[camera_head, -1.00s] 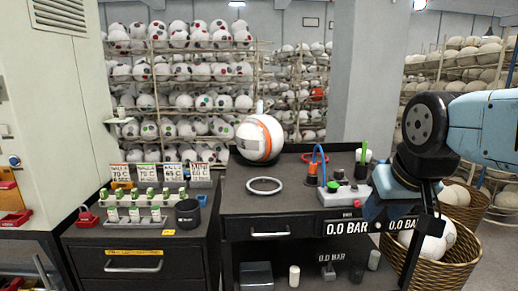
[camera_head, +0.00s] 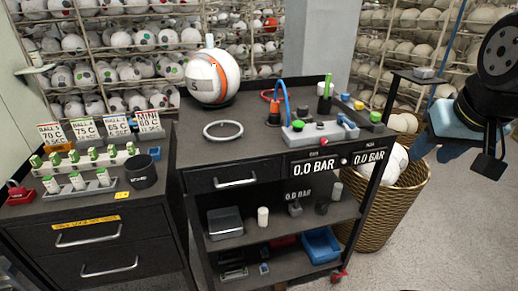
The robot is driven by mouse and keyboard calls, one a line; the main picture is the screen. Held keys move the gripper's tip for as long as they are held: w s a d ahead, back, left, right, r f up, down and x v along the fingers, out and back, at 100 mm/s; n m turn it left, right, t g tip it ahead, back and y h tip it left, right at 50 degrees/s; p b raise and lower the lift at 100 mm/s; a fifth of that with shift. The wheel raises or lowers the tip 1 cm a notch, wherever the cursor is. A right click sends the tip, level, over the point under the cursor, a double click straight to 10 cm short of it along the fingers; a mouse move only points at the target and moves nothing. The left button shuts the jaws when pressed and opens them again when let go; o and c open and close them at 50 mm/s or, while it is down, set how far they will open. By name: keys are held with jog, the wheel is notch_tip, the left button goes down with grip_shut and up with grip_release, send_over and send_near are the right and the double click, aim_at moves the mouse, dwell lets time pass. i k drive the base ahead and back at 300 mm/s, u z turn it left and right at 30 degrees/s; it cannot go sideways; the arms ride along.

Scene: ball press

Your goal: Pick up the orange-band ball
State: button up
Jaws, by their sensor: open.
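The orange-band ball (camera_head: 207,82) is white with an orange stripe down its right side and a dark "5" on its left. It sits at the back left of the black cart top (camera_head: 240,153). A small white upright piece shows at its top, and its underside is partly hidden in a dark support. My gripper (camera_head: 489,158) is at the right edge, far to the right of the ball and apart from it. It is open with nothing seen in it, though its fingertips are small and dark.
A white ring (camera_head: 223,130) lies in front of the ball. A grey control box (camera_head: 318,134) with buttons and an orange-and-blue tool (camera_head: 275,112) stand to the right. A dark cup (camera_head: 140,171) stands on the left cabinet. A wicker basket (camera_head: 385,212) holds balls.

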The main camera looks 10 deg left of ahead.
aim_at(213, 76)
jog(key=u, duration=0.3)
jog(key=i, duration=0.15)
jog(key=z, duration=2.15)
jog(key=k, duration=2.25)
jog(key=u, duration=1.55)
jog(key=i, duration=0.6)
jog(key=u, duration=0.15)
